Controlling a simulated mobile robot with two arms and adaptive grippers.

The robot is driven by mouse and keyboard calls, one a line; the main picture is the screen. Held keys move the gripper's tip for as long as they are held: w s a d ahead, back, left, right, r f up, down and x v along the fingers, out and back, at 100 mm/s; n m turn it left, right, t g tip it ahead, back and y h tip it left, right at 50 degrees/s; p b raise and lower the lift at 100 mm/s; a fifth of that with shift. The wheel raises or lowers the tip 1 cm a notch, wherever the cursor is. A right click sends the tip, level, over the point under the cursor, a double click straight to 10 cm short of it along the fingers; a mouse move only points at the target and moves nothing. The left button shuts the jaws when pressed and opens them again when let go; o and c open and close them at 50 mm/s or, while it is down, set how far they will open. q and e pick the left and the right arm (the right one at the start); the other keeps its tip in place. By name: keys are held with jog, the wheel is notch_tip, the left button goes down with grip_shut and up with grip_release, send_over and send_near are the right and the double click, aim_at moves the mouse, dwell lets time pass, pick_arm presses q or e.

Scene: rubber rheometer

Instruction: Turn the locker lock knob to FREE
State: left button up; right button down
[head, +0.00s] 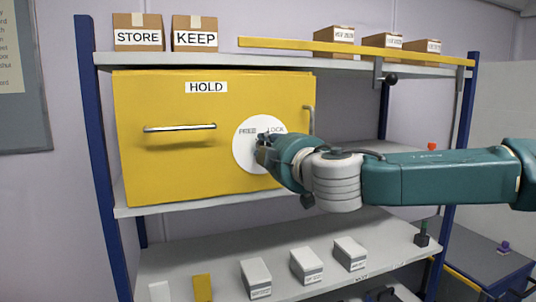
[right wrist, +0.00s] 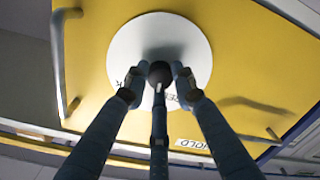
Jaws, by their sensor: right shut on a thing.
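The yellow locker (head: 160,170) marked HOLD sits on the middle shelf, its front facing me. A white round dial (head: 243,158) on its front right carries the words FREE on the left and LOCK on the right. My right gripper (head: 262,148) is at the dial and hides the knob in the head view. In the right wrist view the dark knob (right wrist: 160,73) stands in front of the white dial (right wrist: 140,37), and the fingers of my right gripper (right wrist: 157,85) are shut around it. The knob's exact setting is hard to read. My left gripper is out of view.
A horizontal handle (head: 180,127) and a vertical handle (head: 308,121) stick out from the locker. Boxes marked STORE (head: 138,37) and KEEP (head: 195,38) and a yellow bar (head: 350,49) are above. Several pale boxes stand on the lower shelf (head: 200,262).

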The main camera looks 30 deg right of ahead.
jog(key=shift+n+b, duration=0.65)
jog(key=shift+n, duration=2.85)
jog(key=shift+a, duration=0.1)
jog(key=c, duration=1.4)
grip_release()
jog(key=shift+c, duration=0.2)
jog(key=shift+s, duration=0.1)
jog(key=v, duration=1.1)
jog(key=shift+s+a, duration=0.3)
